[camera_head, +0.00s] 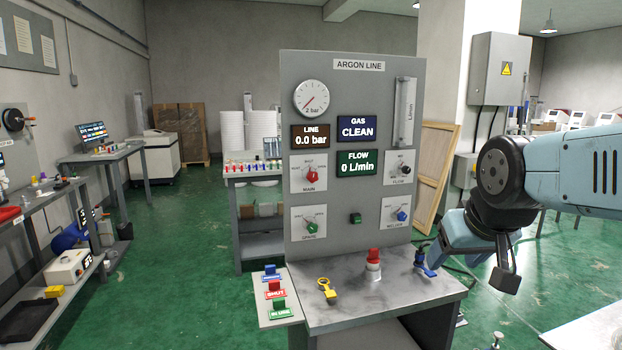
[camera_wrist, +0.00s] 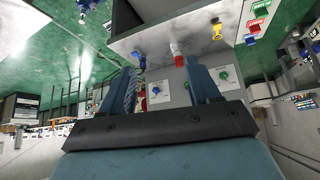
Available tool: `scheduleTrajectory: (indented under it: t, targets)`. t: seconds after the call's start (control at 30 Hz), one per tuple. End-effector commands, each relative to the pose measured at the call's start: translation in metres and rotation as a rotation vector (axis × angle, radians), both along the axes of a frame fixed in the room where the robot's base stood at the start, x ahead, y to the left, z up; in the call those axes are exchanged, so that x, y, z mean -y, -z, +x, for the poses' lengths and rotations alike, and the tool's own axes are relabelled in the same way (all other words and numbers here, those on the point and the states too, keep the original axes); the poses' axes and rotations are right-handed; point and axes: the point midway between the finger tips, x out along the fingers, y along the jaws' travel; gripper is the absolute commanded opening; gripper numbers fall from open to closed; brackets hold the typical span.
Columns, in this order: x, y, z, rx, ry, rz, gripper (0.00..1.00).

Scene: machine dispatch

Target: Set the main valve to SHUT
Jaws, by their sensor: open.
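The main valve (camera_head: 312,174) is a red knob on a white plate marked MAIN, at the left of the upright grey ARGON LINE panel (camera_head: 345,270). Small position words surround it; its exact pointing is too small to read. My gripper (camera_wrist: 163,85) is open and empty in the wrist view, its two blue fingers apart and facing the panel. In the head view my arm is at the right, clear of the panel, and the fingertips cannot be made out. The main valve is not visible in the wrist view. The LINE display (camera_head: 310,137) reads 0.0 bar.
Other panel knobs are a green one (camera_head: 312,227), a blue one (camera_head: 402,216) and a black one (camera_head: 405,170). On the bench (camera_head: 345,307) stand a yellow item (camera_head: 326,289), a red-topped fitting (camera_head: 373,263) and a blue valve (camera_head: 425,262). Coloured tags (camera_head: 274,290) lie left.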

Motion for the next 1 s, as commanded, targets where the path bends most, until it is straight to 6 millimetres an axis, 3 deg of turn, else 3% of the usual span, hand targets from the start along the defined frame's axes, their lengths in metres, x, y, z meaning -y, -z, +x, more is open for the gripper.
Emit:
scheduleTrajectory:
  t: [0.2,0.5,0.8,1.0]
  targets:
    - [-0.029,0.000,0.091,0.211,-0.073,-0.006,0.61]
    - [-0.082,0.000,0.195,0.527,-0.165,0.018,0.61]
    - [-0.137,0.006,0.263,0.843,-0.228,0.082,0.61]
    - [-0.169,0.016,0.286,1.050,-0.241,0.137,0.61]
